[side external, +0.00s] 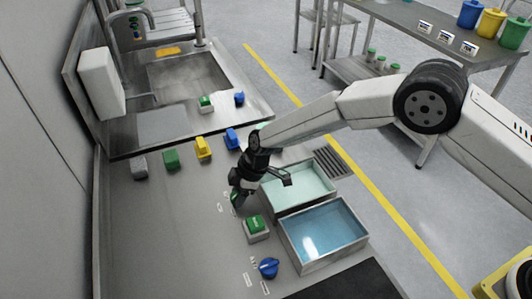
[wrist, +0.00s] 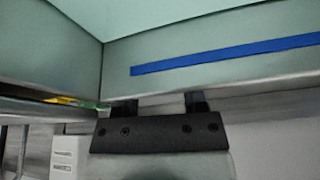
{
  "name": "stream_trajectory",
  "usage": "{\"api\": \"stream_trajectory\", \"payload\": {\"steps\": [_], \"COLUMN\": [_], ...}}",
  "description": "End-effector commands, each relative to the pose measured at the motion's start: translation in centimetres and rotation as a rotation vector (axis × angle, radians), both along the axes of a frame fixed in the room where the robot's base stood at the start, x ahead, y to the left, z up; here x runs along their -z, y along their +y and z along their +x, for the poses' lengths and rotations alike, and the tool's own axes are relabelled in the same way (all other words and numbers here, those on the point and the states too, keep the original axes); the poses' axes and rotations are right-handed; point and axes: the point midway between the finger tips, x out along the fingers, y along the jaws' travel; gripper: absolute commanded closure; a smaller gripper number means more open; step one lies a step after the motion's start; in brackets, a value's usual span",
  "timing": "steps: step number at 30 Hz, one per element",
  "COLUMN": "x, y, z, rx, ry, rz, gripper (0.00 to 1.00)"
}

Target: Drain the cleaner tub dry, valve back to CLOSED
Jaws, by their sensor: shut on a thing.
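Two open metal tubs stand side by side on the bench: one with pale green liquid (side external: 312,183) and one with blue liquid (side external: 322,232). I cannot read which is the cleaner tub. My gripper (side external: 238,200) is down beside the pale green tub, shut on what looks like a green valve knob. The gripper hides most of that knob, so its setting cannot be told. A blue valve knob (side external: 268,267) stands in front of the blue tub. In the wrist view, the gripper fingers (wrist: 158,104) are close under a tub wall with a blue stripe (wrist: 225,53).
A green-topped button box (side external: 256,226) stands just right of my gripper. Grey, green (side external: 171,159), yellow (side external: 203,148) and blue (side external: 232,138) blocks line the bench behind it. A sink (side external: 188,77) lies at the back. The bench's left front is clear.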

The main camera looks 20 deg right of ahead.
Motion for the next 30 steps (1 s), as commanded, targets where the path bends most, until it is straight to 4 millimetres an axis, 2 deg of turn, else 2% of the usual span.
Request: {"api": "stream_trajectory", "payload": {"steps": [12, 27, 28, 30], "x": [-0.02, -0.05, -0.05, -0.05], "y": [-0.05, -0.05, -0.05, -0.05], "z": [0.11, 0.13, 0.13, 0.12], "rx": [-0.205, -0.229, -0.229, -0.228], "ry": [0.001, -0.002, -0.002, -0.001], "rz": [0.0, -0.001, -0.001, -0.001], "gripper": [1.0, 1.0, 0.37, 0.14]}}
